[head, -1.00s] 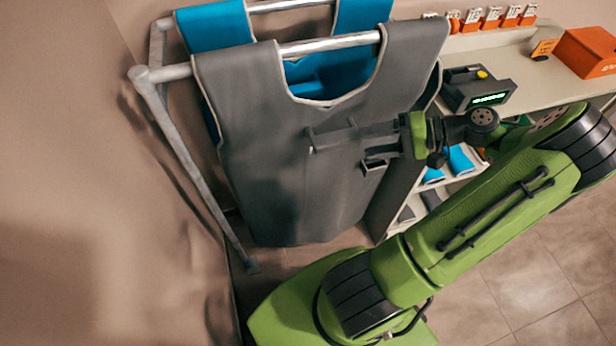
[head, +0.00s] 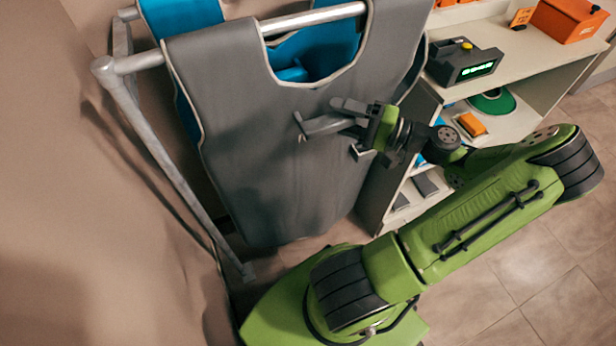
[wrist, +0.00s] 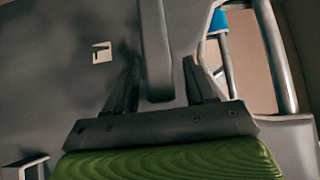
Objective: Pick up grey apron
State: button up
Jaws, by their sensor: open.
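The grey apron (head: 268,150) hangs by its shoulder straps over the front metal rail in the head view. It has pale edging and a scooped neckline. In the wrist view the apron (wrist: 60,70) fills the left and middle of the picture. My gripper (head: 312,128) is in front of the apron's right half, below the neckline, with its fingers pointing left. The fingers (wrist: 160,75) are apart, and no cloth is visibly pinched between them. I cannot tell whether the fingertips touch the apron.
A metal rack (head: 150,125) stands against the wall at left. A blue apron (head: 178,14) hangs behind the grey one. At right, a white shelf unit (head: 520,75) holds a dark device (head: 463,60) and an orange box (head: 568,18). Tiled floor (head: 530,270) is clear at lower right.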

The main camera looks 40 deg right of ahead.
jog(key=x, duration=0.2)
jog(key=shift+w+a+f, duration=0.15)
jog(key=shift+w+a, duration=0.05)
jog(key=shift+w, duration=0.15)
grip_shut()
dwell(1.0)
